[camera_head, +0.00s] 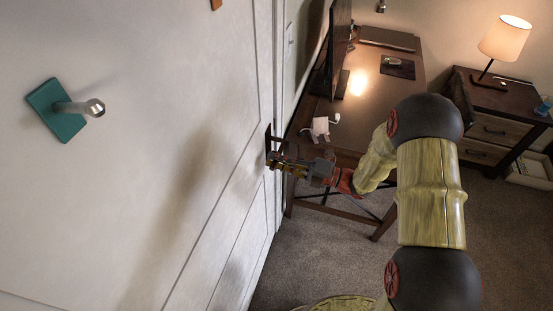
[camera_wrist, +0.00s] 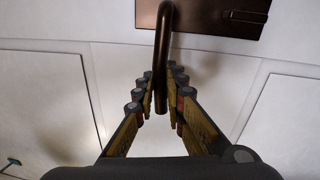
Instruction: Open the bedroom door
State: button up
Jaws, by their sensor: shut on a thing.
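The bedroom door (camera_head: 180,190) is a white panelled surface filling the left of the head view. Its dark bronze lever handle (camera_wrist: 163,50) comes off a rectangular plate (camera_wrist: 228,16) in the wrist view. In the head view the plate (camera_head: 268,137) is a small dark patch near the door's right edge, and the lever is mostly hidden by my gripper (camera_head: 276,161). In the wrist view my gripper (camera_wrist: 160,90) has its two fingers on either side of the lever, shut on it near its free end. I cannot tell whether the door stands ajar.
A teal hook plate with a metal peg (camera_head: 68,108) sticks out from the door. Behind my arm are a brown desk (camera_head: 375,95) with a monitor (camera_head: 337,45), and a nightstand (camera_head: 490,125) with a lamp (camera_head: 505,38). Grey carpet (camera_head: 320,255) is open below.

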aim_at(261, 162)
jog(key=shift+f, duration=0.15)
grip_shut()
dwell(0.4)
jog(key=shift+f+n, duration=0.3)
jog(key=shift+n, duration=0.3)
notch_tip(261, 162, down, 2)
jog(key=n+p, duration=0.1)
jog(key=n, duration=0.2)
jog(key=shift+w+d+g, duration=0.1)
jog(key=shift+w+g, duration=0.05)
jog(key=shift+g, duration=0.15)
jog(key=shift+w+d+f+n, duration=0.1)
jog(key=shift+w+f+n, duration=0.2)
jog(key=shift+f+n, duration=0.5)
jog(key=shift+w+d+f+n, duration=0.1)
jog(key=shift+w+f+n, duration=0.25)
jog(key=shift+n, duration=0.85)
jog(key=shift+f, duration=0.1)
jog(key=shift+s, duration=0.1)
